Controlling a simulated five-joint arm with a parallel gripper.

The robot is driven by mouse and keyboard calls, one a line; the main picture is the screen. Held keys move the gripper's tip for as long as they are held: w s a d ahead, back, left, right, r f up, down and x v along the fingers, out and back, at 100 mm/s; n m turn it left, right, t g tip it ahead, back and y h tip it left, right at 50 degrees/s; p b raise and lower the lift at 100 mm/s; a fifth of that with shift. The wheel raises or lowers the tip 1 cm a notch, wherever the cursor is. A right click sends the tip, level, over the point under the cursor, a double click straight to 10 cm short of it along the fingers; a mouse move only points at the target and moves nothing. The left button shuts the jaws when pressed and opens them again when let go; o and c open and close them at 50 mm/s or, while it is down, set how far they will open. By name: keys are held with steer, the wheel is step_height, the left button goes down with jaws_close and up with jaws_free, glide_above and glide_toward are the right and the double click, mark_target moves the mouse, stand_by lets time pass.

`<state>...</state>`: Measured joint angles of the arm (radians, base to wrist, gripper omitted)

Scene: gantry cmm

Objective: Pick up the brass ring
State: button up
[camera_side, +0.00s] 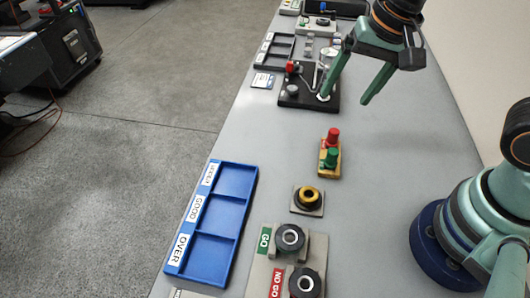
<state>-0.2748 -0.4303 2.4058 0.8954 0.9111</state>
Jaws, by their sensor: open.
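What looks like the brass ring (318,197) is a gold ring around a dark centre. It sits on a small grey plate (299,209) in the middle of the bench. My gripper (345,98) is open, with its two green fingers apart and nothing seen between them. It is farther up the bench than the ring, beside and over a black fixture (290,101). The height of the fingertips above the bench is hard to tell.
A yellow block (329,171) with red and green knobs stands between my gripper and the ring. A blue three-compartment tray (245,215) lies left of the ring. GO (290,237) and NO GO (305,282) gauges stand nearer. The bench right of the ring is clear.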

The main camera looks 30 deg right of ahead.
mark_target(310, 190)
steer(key=s+a+f+m+g, duration=0.3)
steer(key=s+a+f+m, duration=0.1)
steer(key=a+f+m, duration=0.4)
steer(key=shift+m+h, duration=0.4)
steer(key=shift+m, duration=0.3)
steer(key=shift+w+a+f, duration=0.1)
steer(key=shift+a+f, duration=0.1)
steer(key=shift+f, duration=1.65)
steer(key=shift+a+f, duration=0.25)
steer(key=shift+f, duration=1.55)
steer(key=shift+w+a+f, duration=0.1)
steer(key=shift+a+f, duration=0.1)
steer(key=shift+f, duration=1.65)
jaws_close()
